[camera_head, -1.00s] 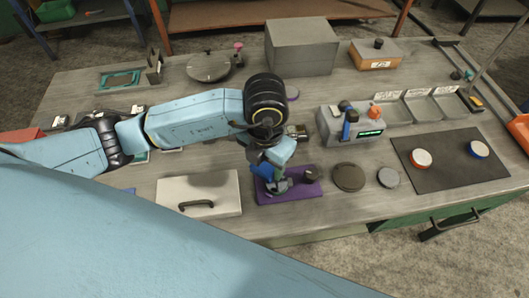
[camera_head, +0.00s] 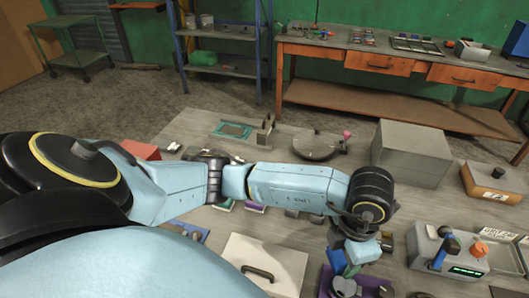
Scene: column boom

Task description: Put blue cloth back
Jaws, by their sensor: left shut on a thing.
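My left arm reaches in from the left across the grey bench, its wrist bent down. My left gripper (camera_head: 348,272) is at the bottom of the view, over the purple mat (camera_head: 325,284), and is shut on the blue cloth (camera_head: 337,261). Only a small piece of the cloth shows beside the fingers; the rest is hidden by the gripper. Whether the cloth touches the mat I cannot tell. A grey metal part (camera_head: 345,287) and a dark knob (camera_head: 386,291) show at the mat. My right gripper is out of view.
A white lidded panel with a black handle (camera_head: 258,273) lies left of the mat. A grey control box (camera_head: 455,258) with a blue lever stands to the right. A large grey block (camera_head: 411,153) and a round plate (camera_head: 315,146) stand behind the arm.

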